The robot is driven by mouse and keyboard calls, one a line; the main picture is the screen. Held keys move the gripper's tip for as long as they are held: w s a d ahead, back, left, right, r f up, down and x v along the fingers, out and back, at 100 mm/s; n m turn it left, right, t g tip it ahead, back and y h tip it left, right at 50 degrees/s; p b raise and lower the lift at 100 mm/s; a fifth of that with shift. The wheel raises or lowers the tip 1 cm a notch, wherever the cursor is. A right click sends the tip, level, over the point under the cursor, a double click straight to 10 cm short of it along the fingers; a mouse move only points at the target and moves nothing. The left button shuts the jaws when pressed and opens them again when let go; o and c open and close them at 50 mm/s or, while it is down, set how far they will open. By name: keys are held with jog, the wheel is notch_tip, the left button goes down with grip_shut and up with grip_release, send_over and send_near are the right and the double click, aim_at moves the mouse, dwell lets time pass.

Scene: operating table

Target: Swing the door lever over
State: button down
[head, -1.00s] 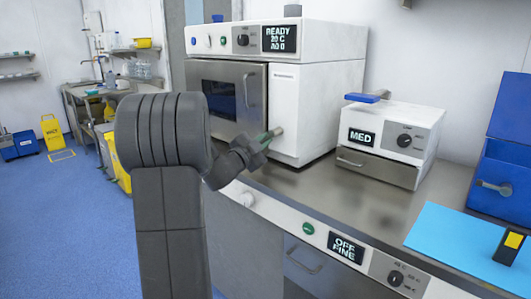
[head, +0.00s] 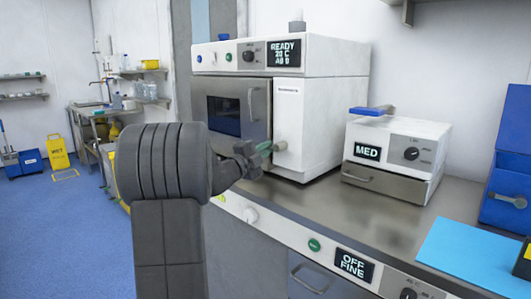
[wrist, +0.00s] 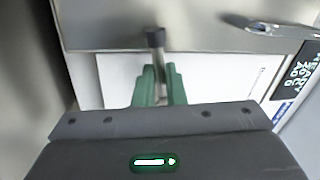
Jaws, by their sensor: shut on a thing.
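The door lever (head: 280,146) is a short light-coloured handle low on the front of the white machine (head: 322,110) with the READY display. Its door (head: 225,104) looks closed, with a dark window. My gripper (head: 268,148) reaches the lever from the left in the head view. Its green fingers are shut on the lever and hide part of it. In the wrist view the lever (wrist: 156,38) shows as a metal bar with a dark end. It stands between the two green fingers of my gripper (wrist: 159,82).
A small white unit marked MED (head: 397,155) with a blue handle stands to the right on the steel counter (head: 300,208). A light-blue sheet (head: 470,255) and a blue box (head: 508,185) lie further right. Open blue floor (head: 70,230) is at the left.

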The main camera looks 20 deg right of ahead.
dwell(0.3)
jog(key=c, duration=1.5)
grip_release()
jog(key=v, duration=1.4)
jog(key=shift+p, duration=0.3)
jog(key=shift+d, duration=0.15)
jog(key=x, duration=1.3)
jog(key=shift+w+d+b, duration=0.2)
jog(key=shift+d+b, duration=0.1)
